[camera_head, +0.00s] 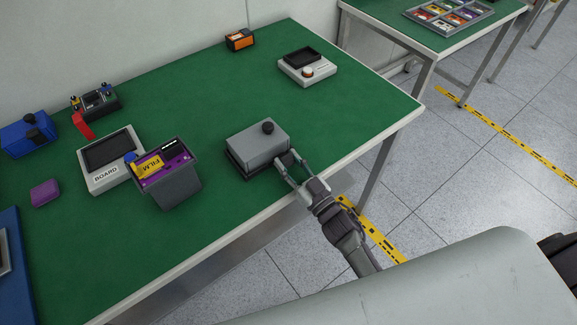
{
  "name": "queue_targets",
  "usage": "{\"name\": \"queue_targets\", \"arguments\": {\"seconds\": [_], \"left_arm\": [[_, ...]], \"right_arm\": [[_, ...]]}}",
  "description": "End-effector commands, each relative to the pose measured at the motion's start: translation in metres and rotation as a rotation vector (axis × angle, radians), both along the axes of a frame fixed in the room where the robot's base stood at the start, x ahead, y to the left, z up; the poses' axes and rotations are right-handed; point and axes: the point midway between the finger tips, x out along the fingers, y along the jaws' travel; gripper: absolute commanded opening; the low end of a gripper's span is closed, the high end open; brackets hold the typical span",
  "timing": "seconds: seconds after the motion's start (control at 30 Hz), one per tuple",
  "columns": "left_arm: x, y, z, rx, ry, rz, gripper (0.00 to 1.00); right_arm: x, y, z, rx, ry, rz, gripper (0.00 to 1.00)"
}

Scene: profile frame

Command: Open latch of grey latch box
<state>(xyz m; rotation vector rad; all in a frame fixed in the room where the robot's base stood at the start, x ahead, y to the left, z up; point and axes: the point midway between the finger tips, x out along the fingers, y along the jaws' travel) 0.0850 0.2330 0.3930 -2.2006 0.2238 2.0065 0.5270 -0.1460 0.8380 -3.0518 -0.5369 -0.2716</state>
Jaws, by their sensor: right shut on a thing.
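The grey latch box (255,142) stands on the green table top, near its front edge. It has a dark base and a black round knob (267,127) on its lid, and the lid looks closed. My right gripper (286,163) is at the box's right front side, with its fingertips at the lower edge there. It is shut on a small part of the box; the fingers hide the latch, so I cannot tell its position. My left gripper is not in view.
Left of the box stand a grey bin (172,188) with film packs and a white board device (105,176). A blue box (29,137) is far left. A white device (307,70) is behind right. The green table (215,95) is clear behind the box.

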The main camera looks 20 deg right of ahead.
Motion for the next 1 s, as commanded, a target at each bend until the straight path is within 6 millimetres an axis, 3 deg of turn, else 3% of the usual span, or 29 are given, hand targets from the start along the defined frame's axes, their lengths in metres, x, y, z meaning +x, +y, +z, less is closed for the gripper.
{"name": "queue_targets", "arguments": {"seconds": [0.23, 0.27, 0.4, 0.77, 1.0], "left_arm": [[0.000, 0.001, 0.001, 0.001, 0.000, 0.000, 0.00], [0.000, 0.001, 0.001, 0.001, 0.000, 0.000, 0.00], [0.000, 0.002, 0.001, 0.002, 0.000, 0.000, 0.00], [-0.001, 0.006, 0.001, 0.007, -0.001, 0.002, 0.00], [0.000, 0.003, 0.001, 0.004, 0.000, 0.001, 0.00]], "right_arm": [[0.000, 0.000, 0.001, -0.001, 0.001, 0.000, 0.02], [0.000, 0.000, 0.001, -0.001, 0.001, 0.000, 0.40], [0.000, 0.000, 0.000, -0.001, 0.001, 0.000, 0.62], [-0.004, -0.001, -0.001, -0.001, 0.003, 0.000, 0.62], [-0.040, -0.015, -0.009, -0.001, 0.007, -0.001, 0.62]]}}
